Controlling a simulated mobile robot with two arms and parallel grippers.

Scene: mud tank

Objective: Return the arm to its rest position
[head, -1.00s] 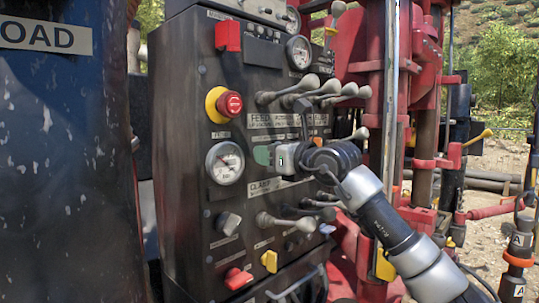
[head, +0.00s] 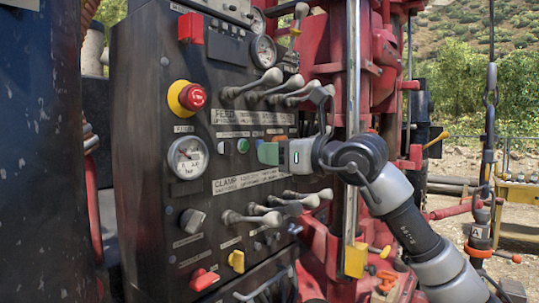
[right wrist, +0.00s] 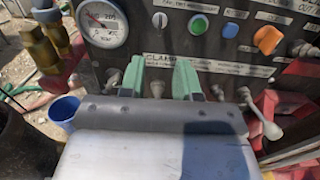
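My right arm comes in from the lower right in the head view. Its gripper (head: 267,153) has green fingertips and is in front of the dark control panel (head: 140,130), beside the row of small buttons. In the right wrist view the two green fingers (right wrist: 160,78) stand apart with a gap between them. They hold nothing; a lever knob (right wrist: 158,89) shows through the gap, farther back on the panel. Whether a fingertip touches the panel is hard to tell. My left gripper is not in view.
Levers (head: 265,82) stick out above the gripper, and more levers (head: 265,218) below it. The panel also has a red emergency stop (head: 192,96) and a gauge (head: 188,157). A red rig mast (head: 385,60) stands close behind my arm. Open ground lies at the right.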

